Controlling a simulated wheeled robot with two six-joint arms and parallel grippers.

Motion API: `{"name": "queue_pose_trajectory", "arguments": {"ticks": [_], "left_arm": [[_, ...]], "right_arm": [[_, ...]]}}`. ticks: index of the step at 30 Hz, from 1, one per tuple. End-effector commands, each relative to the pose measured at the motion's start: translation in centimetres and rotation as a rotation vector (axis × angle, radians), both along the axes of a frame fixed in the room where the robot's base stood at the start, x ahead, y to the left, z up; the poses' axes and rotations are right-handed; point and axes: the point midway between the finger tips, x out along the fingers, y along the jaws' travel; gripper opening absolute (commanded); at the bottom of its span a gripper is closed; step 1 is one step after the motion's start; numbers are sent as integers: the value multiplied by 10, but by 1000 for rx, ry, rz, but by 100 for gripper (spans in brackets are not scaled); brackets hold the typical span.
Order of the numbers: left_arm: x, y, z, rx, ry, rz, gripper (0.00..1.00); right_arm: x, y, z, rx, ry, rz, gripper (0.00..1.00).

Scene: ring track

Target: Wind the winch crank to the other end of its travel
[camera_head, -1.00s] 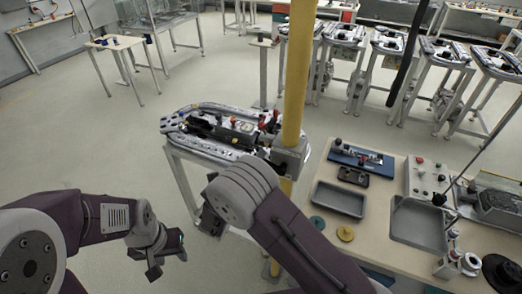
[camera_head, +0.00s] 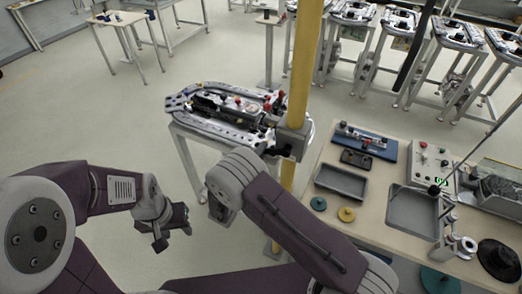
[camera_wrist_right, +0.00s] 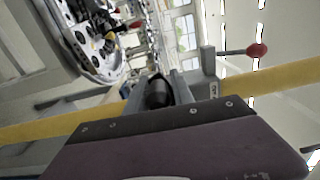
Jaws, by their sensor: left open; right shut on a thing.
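A grey winch box (camera_head: 291,140) sits on the yellow post (camera_head: 303,65), at the right end of the ring track. In the right wrist view, my right gripper (camera_wrist_right: 160,90) is shut on a black crank handle (camera_wrist_right: 158,95) between its two grey fingers. In the head view the right gripper and most of the crank are hidden behind my right forearm, so the crank's angle is unclear. A lever with a red knob (camera_wrist_right: 257,50) sticks out to the right in the wrist view. My left gripper (camera_head: 170,233) is open and empty over the floor.
The ring track (camera_head: 225,108) stands on a metal frame, left of the post. On the right, a bench (camera_head: 330,225) carries a grey tray (camera_head: 341,181), a larger grey tray (camera_head: 413,212) and a control box (camera_head: 431,160).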

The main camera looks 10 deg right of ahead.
Motion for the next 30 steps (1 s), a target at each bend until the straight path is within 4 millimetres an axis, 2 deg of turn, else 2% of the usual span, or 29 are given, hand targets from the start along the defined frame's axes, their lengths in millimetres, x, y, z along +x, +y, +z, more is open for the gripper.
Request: {"name": "queue_pose_trajectory", "arguments": {"ticks": [2, 16, 17, 18, 27, 30], "left_arm": [[0, 0, -1, 0, 0, 0, 45], [0, 0, -1, 0, 0, 0, 45], [0, 0, -1, 0, 0, 0, 45], [0, 0, -1, 0, 0, 0, 45], [0, 0, -1, 0, 0, 0, 45], [0, 0, -6, 0, 0, 0, 45]], "right_arm": [[-1, 0, -5, 4, 8, 0, 0], [-2, -1, -6, 4, 8, -2, 0], [-2, -1, -6, 4, 8, -2, 32], [-2, -1, -6, 4, 8, -2, 43], [-1, -1, -4, 3, 3, -1, 45], [-8, 5, -5, 3, 3, 2, 45]]}}
